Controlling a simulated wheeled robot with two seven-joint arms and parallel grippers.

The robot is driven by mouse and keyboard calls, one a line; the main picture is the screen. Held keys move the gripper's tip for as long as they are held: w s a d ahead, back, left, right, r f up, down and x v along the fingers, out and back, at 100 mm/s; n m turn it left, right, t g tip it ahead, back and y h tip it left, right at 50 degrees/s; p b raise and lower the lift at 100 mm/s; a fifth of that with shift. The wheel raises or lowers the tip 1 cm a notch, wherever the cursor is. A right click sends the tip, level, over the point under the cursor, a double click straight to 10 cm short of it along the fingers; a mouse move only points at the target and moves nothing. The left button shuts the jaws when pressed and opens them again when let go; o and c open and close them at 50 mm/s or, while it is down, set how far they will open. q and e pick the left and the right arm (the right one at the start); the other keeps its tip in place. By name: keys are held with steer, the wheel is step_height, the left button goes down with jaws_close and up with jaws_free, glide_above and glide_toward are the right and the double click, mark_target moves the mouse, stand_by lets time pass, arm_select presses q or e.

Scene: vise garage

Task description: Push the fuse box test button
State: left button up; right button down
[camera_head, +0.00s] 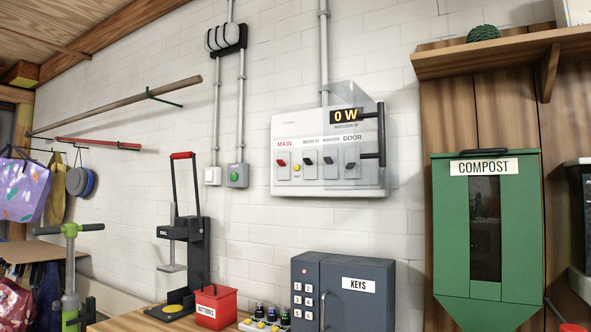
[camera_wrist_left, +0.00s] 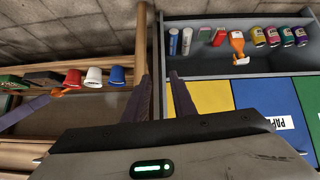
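The fuse box (camera_head: 330,185) is a white panel on the brick wall in the head view. A small yellow button (camera_head: 297,168) sits between the red MAIN switch (camera_head: 282,162) and the black BENCH switch (camera_head: 310,160); the label under it is too small to read. A clear cover (camera_head: 357,92) with a black handle (camera_head: 381,135) is over the right part of the box; the yellow button appears outside it. My left gripper (camera_wrist_left: 160,76) shows in the left wrist view, its two dark fingers apart with nothing between them. Neither gripper is in the head view.
A grey keypad cabinet marked KEYS (camera_head: 358,310) stands below the fuse box. A red batteries box (camera_head: 215,306) and a black press (camera_head: 190,250) are at lower left. A green compost bin (camera_head: 453,230) hangs right. In the wrist view, several cups (camera_wrist_left: 93,78) and a grey shelf (camera_wrist_left: 215,72) lie beyond the fingers.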

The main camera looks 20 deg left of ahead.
arm_select(q)
jaws_close()
steer(key=shift+w, duration=0.1)
stand_by(1.4)
